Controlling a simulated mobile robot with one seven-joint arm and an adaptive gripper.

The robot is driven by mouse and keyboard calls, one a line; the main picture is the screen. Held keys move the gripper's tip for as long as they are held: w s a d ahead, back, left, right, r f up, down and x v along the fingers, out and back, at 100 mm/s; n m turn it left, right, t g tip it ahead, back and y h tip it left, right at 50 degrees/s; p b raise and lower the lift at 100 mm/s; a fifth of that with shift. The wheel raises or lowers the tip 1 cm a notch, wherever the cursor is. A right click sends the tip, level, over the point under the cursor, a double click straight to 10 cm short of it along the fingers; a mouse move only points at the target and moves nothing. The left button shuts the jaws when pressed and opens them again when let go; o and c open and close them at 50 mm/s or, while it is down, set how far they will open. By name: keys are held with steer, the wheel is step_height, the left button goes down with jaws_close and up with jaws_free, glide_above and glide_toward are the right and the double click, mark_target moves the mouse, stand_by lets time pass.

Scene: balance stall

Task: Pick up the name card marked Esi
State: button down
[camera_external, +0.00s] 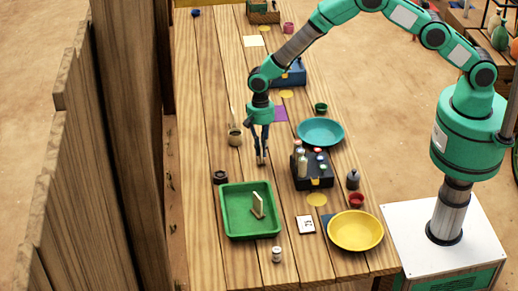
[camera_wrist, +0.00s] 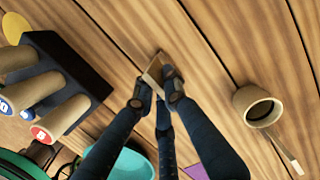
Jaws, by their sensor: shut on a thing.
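My gripper (camera_wrist: 160,92) points down over the middle of the table, and in the outside view its fingertips (camera_external: 262,155) are above the boards between the green tray and the cup. It is shut on a small tan wooden piece (camera_wrist: 152,72) that looks like a name card seen edge-on. No name can be read on it. Another card (camera_external: 258,206) stands in the green tray (camera_external: 228,211), its writing not legible. A white card (camera_external: 306,225) with dark marks lies flat right of the tray; I cannot make out a name.
A black rack (camera_external: 314,183) with several pegs stands close to the right of the gripper. A beige cup (camera_external: 235,138) is to the left. A teal bowl (camera_external: 320,132), yellow plate (camera_external: 355,231) and dark grey weight (camera_external: 353,179) stand on the right. Boards left of the tray are clear.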

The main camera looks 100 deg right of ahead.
step_height(320, 180, up, 10)
steer(key=shift+f, duration=0.2)
stand_by(0.3)
steer(key=shift+a+p, duration=0.1)
steer(key=shift+p, duration=0.2)
